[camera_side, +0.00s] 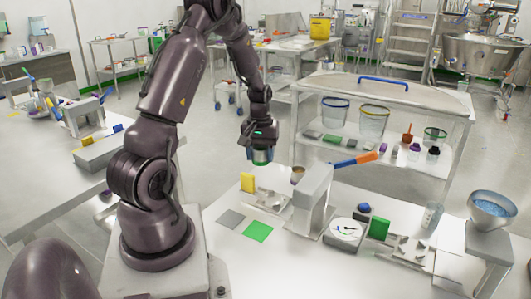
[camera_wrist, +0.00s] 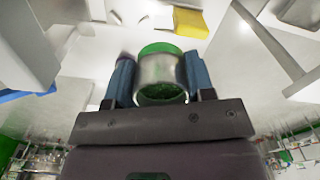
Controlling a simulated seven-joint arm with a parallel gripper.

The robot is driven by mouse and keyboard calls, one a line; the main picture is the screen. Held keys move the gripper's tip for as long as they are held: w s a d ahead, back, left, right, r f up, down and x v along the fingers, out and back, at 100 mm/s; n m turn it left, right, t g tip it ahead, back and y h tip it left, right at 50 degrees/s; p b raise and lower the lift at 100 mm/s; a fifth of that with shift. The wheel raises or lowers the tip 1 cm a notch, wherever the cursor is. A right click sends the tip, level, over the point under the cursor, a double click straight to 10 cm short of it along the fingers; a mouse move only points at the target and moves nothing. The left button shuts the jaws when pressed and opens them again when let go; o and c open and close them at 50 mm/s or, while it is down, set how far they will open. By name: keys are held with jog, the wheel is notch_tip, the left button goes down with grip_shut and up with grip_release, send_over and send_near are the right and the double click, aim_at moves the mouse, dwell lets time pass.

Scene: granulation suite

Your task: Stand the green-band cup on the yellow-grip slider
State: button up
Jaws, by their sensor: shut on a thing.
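The green-band cup (camera_wrist: 163,72) is a metal cup with a green band, held between the two blue fingers of my gripper (camera_wrist: 160,82) in the wrist view. In the side view the cup (camera_side: 261,157) hangs below my gripper (camera_side: 261,146), above the table and apart from it. The yellow-grip slider (camera_side: 264,200) is a low metal piece with an upright yellow block (camera_side: 247,182) at its left end. The yellow block also shows at the top of the wrist view (camera_wrist: 190,24), beyond the cup. The cup is not touching the slider.
A grey press-like stand (camera_side: 312,200) with an orange-tipped blue lever (camera_side: 355,160) stands right of the slider. A small brown cup (camera_side: 298,174) is behind it. Grey (camera_side: 231,219) and green (camera_side: 257,231) squares lie in front. A dial scale (camera_side: 346,232) and green block (camera_side: 379,228) sit farther right.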

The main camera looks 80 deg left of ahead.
jog(key=w+d+f, duration=0.3)
jog(key=d+f, duration=0.1)
send_over(273, 201)
jog(key=shift+f, duration=2.4)
jog(key=shift+f, duration=0.9)
dwell(0.6)
jog(key=o, duration=1.3)
jog(key=shift+s, duration=0.15)
jog(key=shift+r, duration=0.6)
notch_tip(273, 201, up, 7)
jog(key=shift+f, duration=0.1)
